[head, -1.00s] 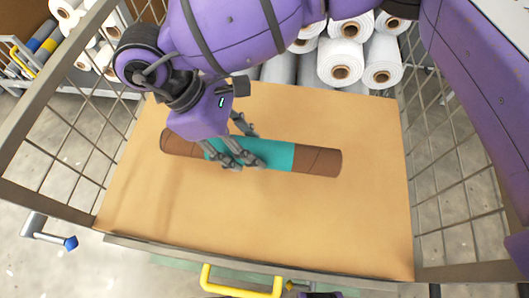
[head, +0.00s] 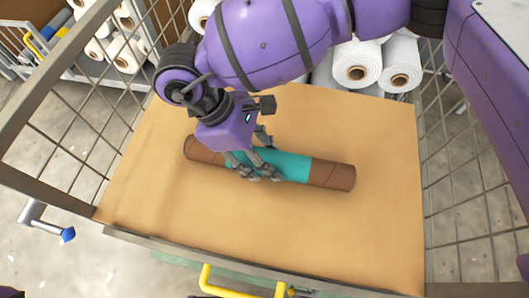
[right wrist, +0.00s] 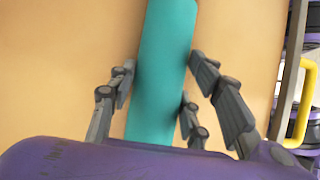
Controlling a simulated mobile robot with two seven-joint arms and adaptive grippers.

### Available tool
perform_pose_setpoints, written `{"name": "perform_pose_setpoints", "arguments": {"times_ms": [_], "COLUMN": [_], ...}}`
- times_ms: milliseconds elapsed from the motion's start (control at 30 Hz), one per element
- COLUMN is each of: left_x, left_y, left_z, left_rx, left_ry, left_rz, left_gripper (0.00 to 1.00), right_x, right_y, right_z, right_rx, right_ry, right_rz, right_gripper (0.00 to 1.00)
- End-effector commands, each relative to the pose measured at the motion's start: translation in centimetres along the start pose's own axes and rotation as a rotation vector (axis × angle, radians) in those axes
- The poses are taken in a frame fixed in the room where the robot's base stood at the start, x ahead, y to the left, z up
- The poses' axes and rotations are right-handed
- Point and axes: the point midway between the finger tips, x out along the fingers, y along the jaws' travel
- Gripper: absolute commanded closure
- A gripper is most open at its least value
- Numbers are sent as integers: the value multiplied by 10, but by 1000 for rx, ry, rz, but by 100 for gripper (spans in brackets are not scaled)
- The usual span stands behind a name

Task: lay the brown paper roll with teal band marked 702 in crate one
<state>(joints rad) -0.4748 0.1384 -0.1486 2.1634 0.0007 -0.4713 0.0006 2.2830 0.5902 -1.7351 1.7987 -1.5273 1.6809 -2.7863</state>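The brown paper roll (head: 333,174) with a teal band (head: 292,167) lies across the cardboard-coloured floor of a mesh-sided cart. No number can be read on it. My right gripper (head: 256,172) reaches down over the band, left of the roll's middle. In the right wrist view its fingers (right wrist: 160,85) stand on both sides of the teal band (right wrist: 165,55), close against it, and appear shut on it. Whether the roll is clear of the floor cannot be told. My left gripper is not in view. I cannot identify crate one.
The cart's floor (head: 230,240) is bare around the roll. Mesh walls (head: 465,190) flank it, and a yellow handle (head: 242,290) is at the front. White rolls (head: 358,65) lie beyond the far edge. A rack with more rolls (head: 125,52) stands at the upper left.

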Motion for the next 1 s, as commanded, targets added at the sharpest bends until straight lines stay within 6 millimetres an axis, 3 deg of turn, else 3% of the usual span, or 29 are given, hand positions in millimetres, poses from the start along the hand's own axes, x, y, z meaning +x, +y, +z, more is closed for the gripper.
{"name": "perform_pose_setpoints", "arguments": {"times_ms": [100,533,1000], "left_x": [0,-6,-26], "left_y": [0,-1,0], "left_z": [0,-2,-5], "left_rx": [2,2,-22], "left_ry": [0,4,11], "left_rz": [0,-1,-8], "left_gripper": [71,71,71], "right_x": [0,-10,-103], "right_y": [0,0,-1], "right_z": [0,3,3], "right_rx": [0,1,-1], "right_ry": [-1,1,1], "right_rz": [0,2,2], "right_gripper": [38,38,38]}}
